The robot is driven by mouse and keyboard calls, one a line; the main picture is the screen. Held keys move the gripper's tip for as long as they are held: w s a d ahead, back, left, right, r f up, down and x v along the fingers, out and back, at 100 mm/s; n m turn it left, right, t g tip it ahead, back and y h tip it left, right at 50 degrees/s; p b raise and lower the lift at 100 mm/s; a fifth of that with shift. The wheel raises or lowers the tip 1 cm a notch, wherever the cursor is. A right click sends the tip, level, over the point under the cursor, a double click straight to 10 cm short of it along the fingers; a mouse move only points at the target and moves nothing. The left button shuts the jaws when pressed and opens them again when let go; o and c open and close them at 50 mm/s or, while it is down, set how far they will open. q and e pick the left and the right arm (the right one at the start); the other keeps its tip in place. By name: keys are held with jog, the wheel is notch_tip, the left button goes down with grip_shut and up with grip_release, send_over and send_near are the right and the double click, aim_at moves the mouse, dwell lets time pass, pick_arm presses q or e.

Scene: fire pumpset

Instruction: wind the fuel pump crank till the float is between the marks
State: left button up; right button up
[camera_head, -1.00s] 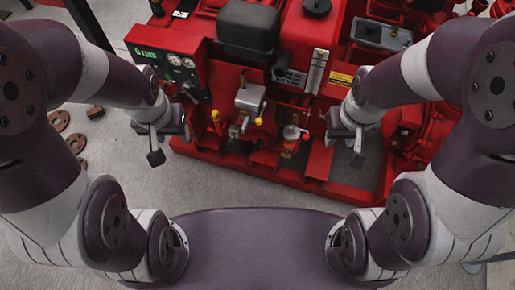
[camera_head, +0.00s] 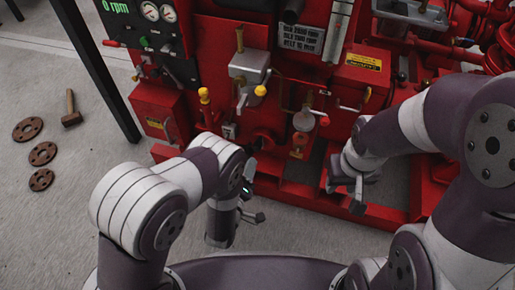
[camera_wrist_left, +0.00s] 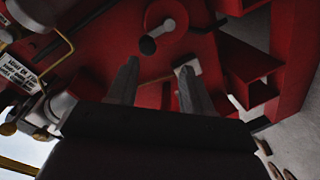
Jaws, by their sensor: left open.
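The crank (camera_wrist_left: 160,34), a short arm with a dark round knob, shows against a round red part in the left wrist view. In the head view a dark red round part (camera_head: 263,141) sits low on the pumpset's front, partly behind my left arm. My left gripper (camera_head: 254,203) is open and empty, low before the pumpset. Its fingers (camera_wrist_left: 157,72) point toward the crank, with the knob beyond and between the tips, apart from them. A pale upright gauge (camera_head: 338,30) stands higher up; its float and marks are too small to read. My right gripper (camera_head: 345,190) looks open and empty.
Rusty discs (camera_head: 43,153) and a hammer (camera_head: 71,110) lie on the open floor at left, near a dark post (camera_head: 98,70).

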aim_at(258, 147)
pick_arm(q)
jog(key=shift+t+h, duration=0.7)
jog(key=shift+t, duration=0.1)
jog(key=b+x, duration=0.4)
jog(key=x, duration=0.1)
jog(key=d+b+x, duration=0.1)
jog(key=b+x, duration=0.1)
jog(key=x, duration=0.1)
jog(key=shift+s+f, duration=0.1)
jog(key=shift+f, duration=0.1)
jog(key=shift+w+d+r, duration=0.1)
jog(key=shift+w+r, duration=0.05)
jog(key=shift+w, duration=0.2)
grip_shut()
